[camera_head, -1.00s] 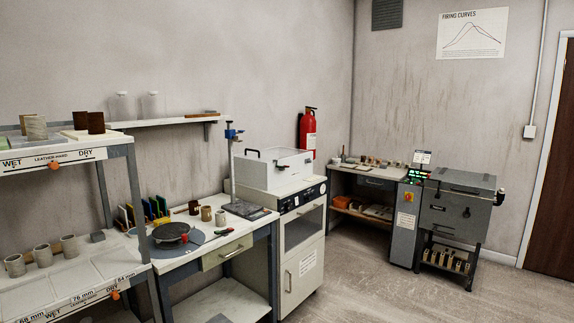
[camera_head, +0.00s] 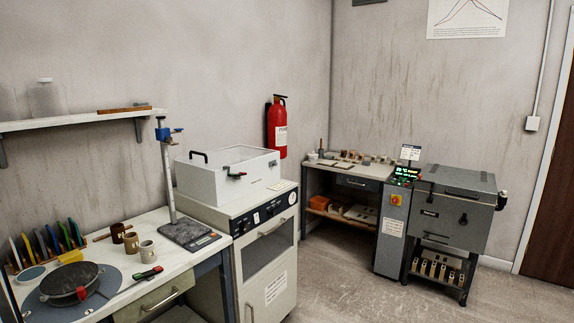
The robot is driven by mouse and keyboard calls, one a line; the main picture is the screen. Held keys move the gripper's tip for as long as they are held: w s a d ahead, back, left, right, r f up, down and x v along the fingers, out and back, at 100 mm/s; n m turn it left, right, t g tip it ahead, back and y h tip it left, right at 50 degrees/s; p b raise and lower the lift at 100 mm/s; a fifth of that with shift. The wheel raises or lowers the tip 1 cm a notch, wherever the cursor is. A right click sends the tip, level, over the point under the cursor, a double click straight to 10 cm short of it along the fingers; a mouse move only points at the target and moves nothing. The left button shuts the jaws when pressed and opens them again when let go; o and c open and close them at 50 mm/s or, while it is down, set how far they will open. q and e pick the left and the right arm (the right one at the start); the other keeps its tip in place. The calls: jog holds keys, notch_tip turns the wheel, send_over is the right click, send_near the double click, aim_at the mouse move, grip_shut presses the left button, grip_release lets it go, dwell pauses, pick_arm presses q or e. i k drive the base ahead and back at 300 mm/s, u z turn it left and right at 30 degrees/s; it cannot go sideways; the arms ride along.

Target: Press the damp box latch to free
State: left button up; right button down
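A white box (camera_head: 212,178) that looks like the damp box sits on a cream cabinet (camera_head: 265,262) in the middle of the view. Its lid (camera_head: 237,156) appears clear and shut. Neither of my grippers is in view.
A workbench (camera_head: 110,262) with a turntable (camera_head: 70,292), cups and a scale (camera_head: 187,234) adjoins the cabinet on the left. A kiln (camera_head: 448,212) and a back bench (camera_head: 345,172) stand right. The floor (camera_head: 345,285) in front is clear.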

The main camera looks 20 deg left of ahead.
aim_at(231, 175)
jog(key=u, duration=0.05)
jog(key=i, duration=1.2)
jog(key=u, duration=0.9)
jog(key=i, duration=0.75)
jog(key=u, duration=1.4)
jog(key=i, duration=0.4)
jog(key=u, duration=0.25)
